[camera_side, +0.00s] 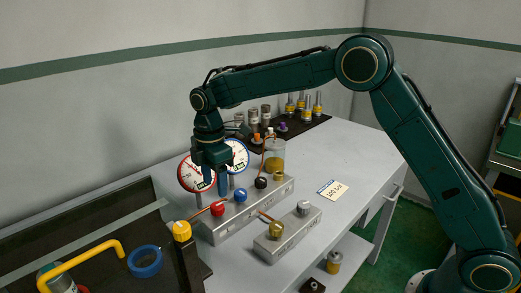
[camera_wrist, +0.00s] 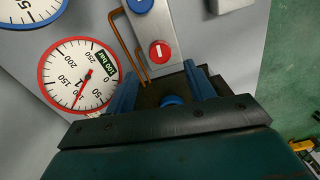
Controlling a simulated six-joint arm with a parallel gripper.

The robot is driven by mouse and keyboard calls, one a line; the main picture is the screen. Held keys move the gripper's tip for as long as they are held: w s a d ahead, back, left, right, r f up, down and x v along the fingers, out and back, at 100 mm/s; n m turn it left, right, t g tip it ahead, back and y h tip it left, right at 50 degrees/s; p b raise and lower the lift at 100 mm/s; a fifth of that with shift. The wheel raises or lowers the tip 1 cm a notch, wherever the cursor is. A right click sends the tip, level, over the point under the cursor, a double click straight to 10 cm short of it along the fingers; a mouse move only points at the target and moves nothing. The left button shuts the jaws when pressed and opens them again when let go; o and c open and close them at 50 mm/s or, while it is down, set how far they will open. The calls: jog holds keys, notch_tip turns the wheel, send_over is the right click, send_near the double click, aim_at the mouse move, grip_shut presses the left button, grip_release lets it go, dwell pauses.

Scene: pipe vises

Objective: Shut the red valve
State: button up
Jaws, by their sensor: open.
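The red valve knob (camera_side: 217,209) sits at the near-left end of a grey manifold block (camera_side: 243,217). In the wrist view the red knob (camera_wrist: 160,51) shows a white bar on its face, just beyond the fingertips. My gripper (camera_side: 213,186) points down above the red knob, open and apart from it. In the wrist view its blue fingers (camera_wrist: 159,74) are spread with no knob gripped. A red-rimmed gauge (camera_side: 196,173) stands behind; in the wrist view this gauge (camera_wrist: 79,76) carries a green "100 bar" tag.
A blue knob (camera_side: 240,194) and a black knob (camera_side: 261,182) share the block. A blue-rimmed gauge (camera_side: 236,156) stands close to my gripper. A second block with a brass knob (camera_side: 276,229) and a grey knob (camera_side: 304,207) lies in front. Table is clear around the "100 bar" card (camera_side: 333,189).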

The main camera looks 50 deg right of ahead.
aim_at(217, 205)
jog(key=shift+f, duration=3.4)
jog(key=shift+c, duration=0.2)
jog(key=c, duration=0.9)
